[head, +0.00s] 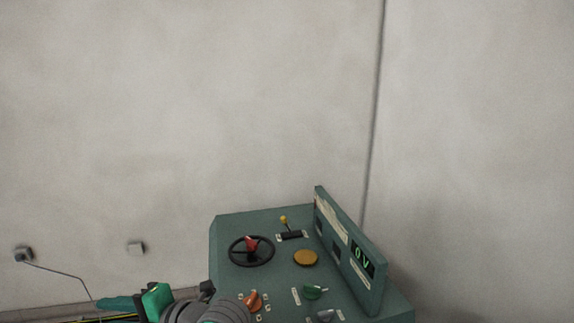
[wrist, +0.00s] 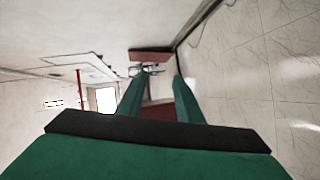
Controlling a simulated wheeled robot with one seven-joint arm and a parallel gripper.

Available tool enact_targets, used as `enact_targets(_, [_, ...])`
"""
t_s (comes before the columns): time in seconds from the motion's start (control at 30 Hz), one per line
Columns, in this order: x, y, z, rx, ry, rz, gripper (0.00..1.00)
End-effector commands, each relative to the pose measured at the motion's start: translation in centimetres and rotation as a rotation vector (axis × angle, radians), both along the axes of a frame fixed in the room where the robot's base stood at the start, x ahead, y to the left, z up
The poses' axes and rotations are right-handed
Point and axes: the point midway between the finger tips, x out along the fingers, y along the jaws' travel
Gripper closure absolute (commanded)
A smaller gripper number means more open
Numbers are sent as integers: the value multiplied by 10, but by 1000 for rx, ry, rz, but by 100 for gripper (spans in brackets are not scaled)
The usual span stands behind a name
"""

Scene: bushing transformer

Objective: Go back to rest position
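My gripper (head: 118,304) shows at the bottom left of the head view, beside the left side of the green control console (head: 228,228). It points left, away from the console. In the wrist view, its two green fingers (wrist: 159,82) stand apart with nothing between them. My grey arm links cover the console's lower left corner in the head view.
A concrete wall (head: 180,110) stands behind.

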Motion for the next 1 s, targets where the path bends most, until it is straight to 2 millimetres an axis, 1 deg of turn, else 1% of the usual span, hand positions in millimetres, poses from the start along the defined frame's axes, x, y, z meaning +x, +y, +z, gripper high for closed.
enact_targets(0.1, [6,0,-2,139,110,-89,67])
enact_targets(0.23, [15,-7,-8,280,229,-191,67])
enact_targets(0.37, [23,-20,-20,416,348,-293,67])
enact_targets(0.47, [28,-33,-33,514,436,-373,67])
enact_targets(0.6, [31,-55,-57,643,555,-488,67])
enact_targets(0.77, [27,-82,-91,776,678,-617,67])
enact_targets(0.87, [20,-101,-115,852,745,-700,67])
enact_targets(1.0, [6,-132,-150,950,826,-820,67])
